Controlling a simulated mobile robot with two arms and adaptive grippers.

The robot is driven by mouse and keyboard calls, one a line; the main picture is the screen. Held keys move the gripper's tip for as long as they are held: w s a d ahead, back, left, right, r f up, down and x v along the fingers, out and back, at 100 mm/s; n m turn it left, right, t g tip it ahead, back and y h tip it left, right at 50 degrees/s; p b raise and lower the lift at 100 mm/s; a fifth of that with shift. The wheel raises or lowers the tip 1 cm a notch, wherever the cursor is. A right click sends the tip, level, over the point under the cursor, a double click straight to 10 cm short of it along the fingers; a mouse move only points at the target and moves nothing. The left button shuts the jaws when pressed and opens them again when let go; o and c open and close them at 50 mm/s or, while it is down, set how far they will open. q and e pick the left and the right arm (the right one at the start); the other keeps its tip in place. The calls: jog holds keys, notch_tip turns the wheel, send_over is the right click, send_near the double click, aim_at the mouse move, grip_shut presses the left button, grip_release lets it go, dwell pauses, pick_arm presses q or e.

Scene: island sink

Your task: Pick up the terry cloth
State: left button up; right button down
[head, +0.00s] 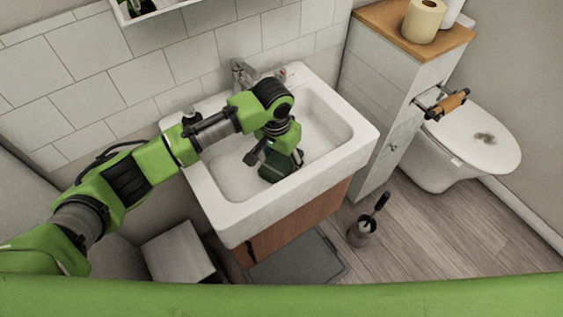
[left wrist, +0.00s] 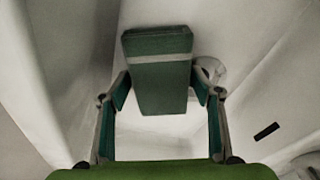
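The terry cloth is a dark green, folded, block-like piece with a pale stripe. It shows in the head view (head: 277,167) inside the basin of the white sink (head: 228,222), and in the left wrist view (left wrist: 160,85) between the fingers. My left gripper (head: 274,158) points down into the basin. Its two fingers, also in the left wrist view (left wrist: 160,95), press against opposite sides of the cloth. I cannot tell whether the cloth touches the basin floor. My right gripper is not in view.
A faucet (head: 243,74) stands at the sink's back edge. A cabinet (head: 376,105) with toilet rolls (head: 424,20) on top and a toilet (head: 470,140) are to the right. A toilet brush (head: 362,230) and a grey mat (head: 297,262) are on the floor.

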aim_at(282, 160)
pick_arm(q)
jog(key=c, duration=0.6)
jog(key=shift+r, duration=0.15)
notch_tip(282, 160, up, 10)
jog(key=shift+f, duration=0.1)
